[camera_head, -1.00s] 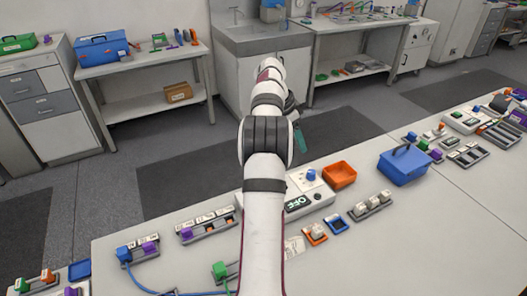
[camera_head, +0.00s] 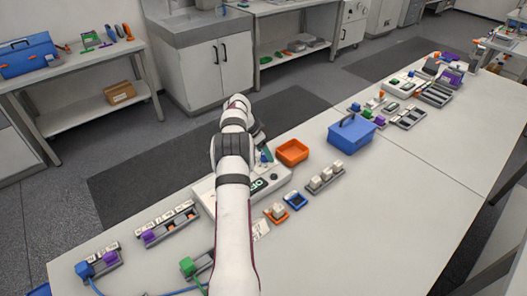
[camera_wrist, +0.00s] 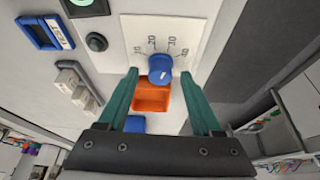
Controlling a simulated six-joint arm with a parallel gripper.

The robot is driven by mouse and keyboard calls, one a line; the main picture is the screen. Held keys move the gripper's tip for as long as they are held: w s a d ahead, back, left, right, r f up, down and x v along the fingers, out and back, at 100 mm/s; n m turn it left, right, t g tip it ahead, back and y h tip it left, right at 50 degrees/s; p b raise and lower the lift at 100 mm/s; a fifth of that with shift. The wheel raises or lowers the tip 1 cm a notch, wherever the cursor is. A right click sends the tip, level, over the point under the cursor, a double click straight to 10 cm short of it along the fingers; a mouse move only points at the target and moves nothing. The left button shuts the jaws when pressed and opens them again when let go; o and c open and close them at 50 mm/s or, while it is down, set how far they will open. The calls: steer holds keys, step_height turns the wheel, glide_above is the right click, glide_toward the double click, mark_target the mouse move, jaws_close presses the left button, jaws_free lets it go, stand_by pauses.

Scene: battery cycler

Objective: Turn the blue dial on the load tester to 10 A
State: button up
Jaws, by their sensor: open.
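The load tester (camera_head: 205,190) is a white box on the near bench, partly hidden behind my arm in the head view. In the wrist view its white panel (camera_wrist: 133,28) carries a printed scale reading 10, 20, 30, 40 from left to right. The blue dial (camera_wrist: 159,68) stands below the scale with a small white mark on its face; I cannot tell exactly which number it points at. My gripper (camera_wrist: 160,74) is open, its teal fingers on either side of the dial in the picture, with visible gaps. Contact does not show. In the head view the dial is largely hidden.
An orange bin (camera_head: 292,151) sits just behind the tester. A blue box (camera_head: 352,134) with a handle stands to its right. Small orange (camera_head: 277,213) and blue (camera_head: 295,200) holders lie in front. A battery tray (camera_head: 168,226) is at the left. The bench's right front is clear.

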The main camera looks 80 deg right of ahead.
jaws_close()
steer(key=shift+n, duration=0.3)
steer(key=n+t+h, duration=0.1)
steer(key=n, duration=0.2)
steer(key=shift+s+a+n, duration=0.1)
steer(key=shift+s+n, duration=0.05)
steer(key=shift+n, duration=0.15)
steer(key=n+t, duration=0.1)
steer(key=n, duration=0.2)
steer(key=shift+n+t, duration=0.3)
steer(key=n+t, duration=0.1)
steer(key=n, duration=0.2)
steer(key=shift+s+n, duration=0.15)
steer(key=shift+n, duration=0.15)
steer(key=shift+s+n+t, duration=0.1)
steer(key=shift+n+t, duration=0.9)
steer(key=shift+n, duration=1.2)
